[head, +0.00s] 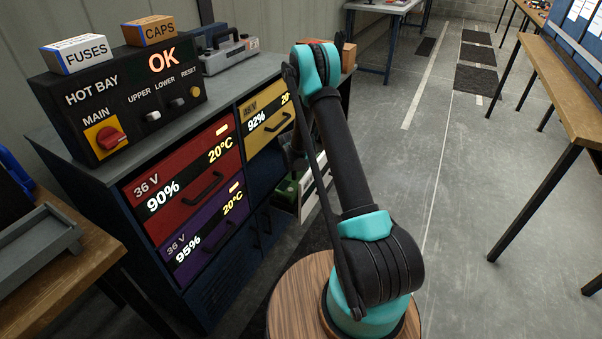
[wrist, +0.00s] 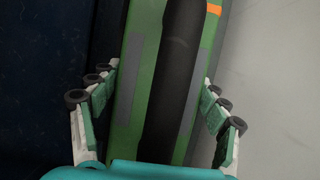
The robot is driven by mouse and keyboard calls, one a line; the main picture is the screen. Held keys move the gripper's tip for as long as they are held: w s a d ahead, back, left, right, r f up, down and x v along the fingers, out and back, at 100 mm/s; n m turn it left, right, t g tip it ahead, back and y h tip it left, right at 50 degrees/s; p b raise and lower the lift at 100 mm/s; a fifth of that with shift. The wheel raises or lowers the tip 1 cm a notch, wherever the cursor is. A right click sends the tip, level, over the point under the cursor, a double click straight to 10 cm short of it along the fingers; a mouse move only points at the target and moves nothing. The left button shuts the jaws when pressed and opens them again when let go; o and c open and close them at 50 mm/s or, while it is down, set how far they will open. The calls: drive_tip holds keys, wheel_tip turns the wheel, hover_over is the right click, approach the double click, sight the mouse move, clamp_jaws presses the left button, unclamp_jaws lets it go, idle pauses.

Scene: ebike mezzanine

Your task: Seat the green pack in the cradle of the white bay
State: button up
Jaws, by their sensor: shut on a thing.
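The green pack (wrist: 133,85) fills the middle of the wrist view, with a black grip bar along its top, grey side strips and an orange mark at the far end. My gripper (wrist: 158,90) has its green-padded fingers closed on the pack's two sides. In the head view a bit of green (head: 287,187) shows low beside the cabinet, mostly behind my arm. The white bay (head: 315,186) shows a white front standing out from the cabinet's right end, partly covered by my arm. The cradle is hidden, so I cannot tell whether the pack touches it.
The dark blue cabinet holds red (head: 183,177), purple (head: 205,238) and yellow (head: 265,117) drawers, all closed. A control box (head: 115,115) reading OK stands on top, with FUSES and CAPS boxes. A wooden bench (head: 65,280) is at left. Open floor (head: 460,220) lies right of my arm.

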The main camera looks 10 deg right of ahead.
drive_tip(key=o, duration=1.9)
drive_tip(key=shift+r, duration=0.1)
drive_tip(key=v, duration=1.2)
